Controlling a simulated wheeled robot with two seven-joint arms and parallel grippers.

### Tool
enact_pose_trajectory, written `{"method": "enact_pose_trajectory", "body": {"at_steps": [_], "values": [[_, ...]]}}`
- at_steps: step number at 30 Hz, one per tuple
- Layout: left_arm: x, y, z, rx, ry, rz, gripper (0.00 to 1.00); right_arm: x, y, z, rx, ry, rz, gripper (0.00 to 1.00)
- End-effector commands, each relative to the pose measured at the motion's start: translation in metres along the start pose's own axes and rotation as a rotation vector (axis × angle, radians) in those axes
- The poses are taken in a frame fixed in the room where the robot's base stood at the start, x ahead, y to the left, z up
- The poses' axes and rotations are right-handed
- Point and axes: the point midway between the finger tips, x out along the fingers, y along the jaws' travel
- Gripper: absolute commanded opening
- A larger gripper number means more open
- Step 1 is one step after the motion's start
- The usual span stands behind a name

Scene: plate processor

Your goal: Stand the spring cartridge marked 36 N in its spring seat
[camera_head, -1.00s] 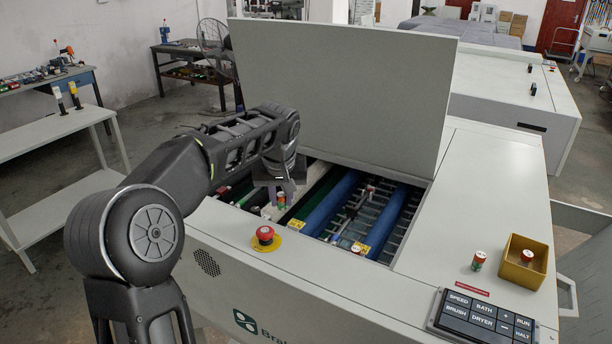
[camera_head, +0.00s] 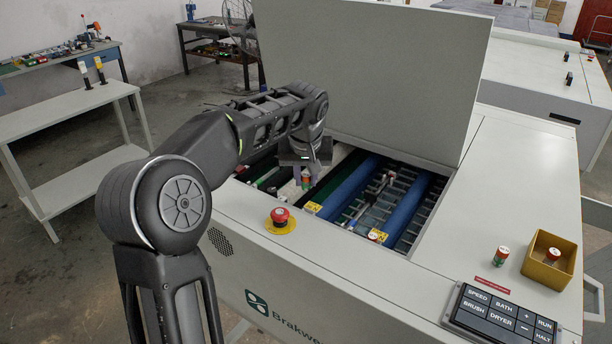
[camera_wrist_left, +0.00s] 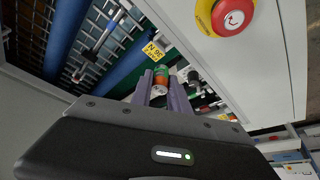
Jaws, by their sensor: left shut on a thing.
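My left gripper (camera_head: 306,180) is shut on a green and orange spring cartridge (camera_wrist_left: 160,80) with a pale end. In the head view the cartridge (camera_head: 306,175) is partly hidden between the fingers, over the open bay of the machine. The left gripper also shows in the left wrist view (camera_wrist_left: 163,92). I cannot read a mark on the cartridge. A yellow label (camera_wrist_left: 153,50), which seems to read 36 N, lies just beyond the cartridge in the wrist view. The spring seat cannot be made out clearly. My right gripper is not in view.
A raised lid (camera_head: 370,75) stands behind the bay, with blue rollers (camera_head: 345,195) inside. A red stop button (camera_head: 280,215) sits on the front edge. One cartridge (camera_head: 501,256) stands on the right deck, another (camera_head: 553,254) in a yellow bin (camera_head: 540,268).

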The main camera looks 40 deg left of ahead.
Motion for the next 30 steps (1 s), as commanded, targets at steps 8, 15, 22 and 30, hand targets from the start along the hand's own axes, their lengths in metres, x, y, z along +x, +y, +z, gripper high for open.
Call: {"method": "enact_pose_trajectory", "body": {"at_steps": [8, 15, 22, 30], "values": [[0.024, 0.000, 0.010, 0.000, -0.001, 0.000, 0.00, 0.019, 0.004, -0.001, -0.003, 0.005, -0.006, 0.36], [0.042, 0.000, 0.017, -0.001, -0.001, 0.000, 0.00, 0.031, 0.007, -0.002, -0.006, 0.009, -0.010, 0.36], [0.057, 0.000, 0.024, -0.001, -0.001, 0.000, 0.00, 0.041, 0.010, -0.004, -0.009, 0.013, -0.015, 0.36], [0.059, 0.000, 0.025, 0.000, 0.000, 0.000, 0.00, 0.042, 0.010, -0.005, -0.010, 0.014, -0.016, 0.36]]}}
